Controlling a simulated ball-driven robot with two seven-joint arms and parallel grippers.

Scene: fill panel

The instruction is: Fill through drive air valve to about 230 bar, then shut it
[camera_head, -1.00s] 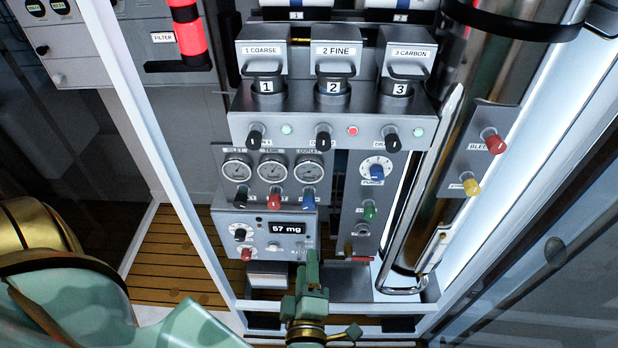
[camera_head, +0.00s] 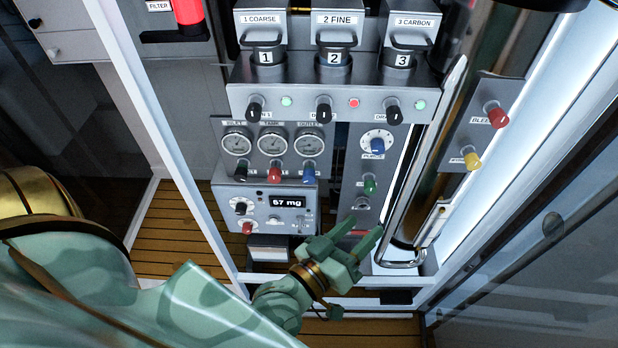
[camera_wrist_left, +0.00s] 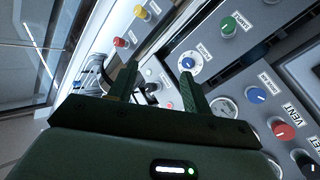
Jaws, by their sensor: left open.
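My left gripper (camera_head: 366,230) is open and empty at the bottom of the narrow right-hand panel, fingers pointing up and right. A red bar (camera_head: 354,233) shows partly behind its fingers; I cannot tell if they touch it. Above are a grey fitting (camera_head: 362,204), a green knob (camera_head: 370,185) and a blue knob (camera_head: 377,146) on a white dial. Three gauges, including the right one (camera_head: 309,143), have needles too small to read. The left wrist view shows both open fingers (camera_wrist_left: 160,78) with a black knob (camera_wrist_left: 152,88) beyond them.
A digital display (camera_head: 287,201) seems to read 57 mg. A metal cylinder (camera_head: 425,185) and tube stand to the right, beside a plate with a red knob (camera_head: 496,117) and yellow knob (camera_head: 471,159). A white frame post (camera_head: 150,130) is left. The wooden floor (camera_head: 165,238) looks clear.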

